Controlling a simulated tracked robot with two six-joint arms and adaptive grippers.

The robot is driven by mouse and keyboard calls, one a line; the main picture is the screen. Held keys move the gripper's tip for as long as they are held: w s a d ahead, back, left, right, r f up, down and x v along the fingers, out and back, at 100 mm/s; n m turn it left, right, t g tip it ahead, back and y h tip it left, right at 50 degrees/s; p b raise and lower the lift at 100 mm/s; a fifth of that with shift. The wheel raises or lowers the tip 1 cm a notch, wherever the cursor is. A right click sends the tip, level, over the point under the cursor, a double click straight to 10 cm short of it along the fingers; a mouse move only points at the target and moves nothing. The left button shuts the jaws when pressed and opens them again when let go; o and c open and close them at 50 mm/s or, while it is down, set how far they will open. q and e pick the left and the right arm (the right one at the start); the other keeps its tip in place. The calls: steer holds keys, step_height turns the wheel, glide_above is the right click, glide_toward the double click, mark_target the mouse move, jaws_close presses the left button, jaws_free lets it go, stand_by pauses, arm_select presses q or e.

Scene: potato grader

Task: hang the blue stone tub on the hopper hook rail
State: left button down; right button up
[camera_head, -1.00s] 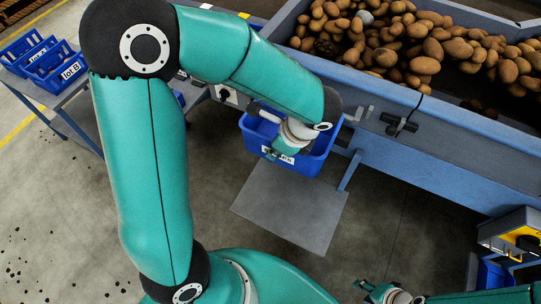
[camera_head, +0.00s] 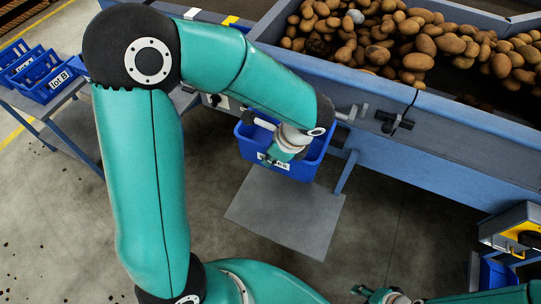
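The blue stone tub (camera_head: 309,166) is close against the hopper side, above a grey plate. Its front label is partly covered by my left gripper (camera_head: 276,156). The gripper is at the tub's front rim, pointing down; a green finger shows in front of the wall. The other finger is hidden, so I cannot tell whether it is shut on the rim. Pale hook-like brackets (camera_head: 350,113) stick out from the hopper side, right of the tub; the rail behind the tub is mostly hidden by my arm. My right gripper (camera_head: 366,292) is at the bottom edge, partly cut off.
The hopper (camera_head: 440,150) holds many potatoes and has a dark clamp-like fitting (camera_head: 395,122). The grey plate (camera_head: 285,215) lies below the tub. Blue lot tubs (camera_head: 50,85) stand on a side table at left. A yellow-and-grey unit (camera_head: 515,232) stands at right. Floor between is open.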

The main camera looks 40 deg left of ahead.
arm_select(q)
steer(key=c, duration=1.2)
jaws_free()
steer(key=shift+c, duration=0.2)
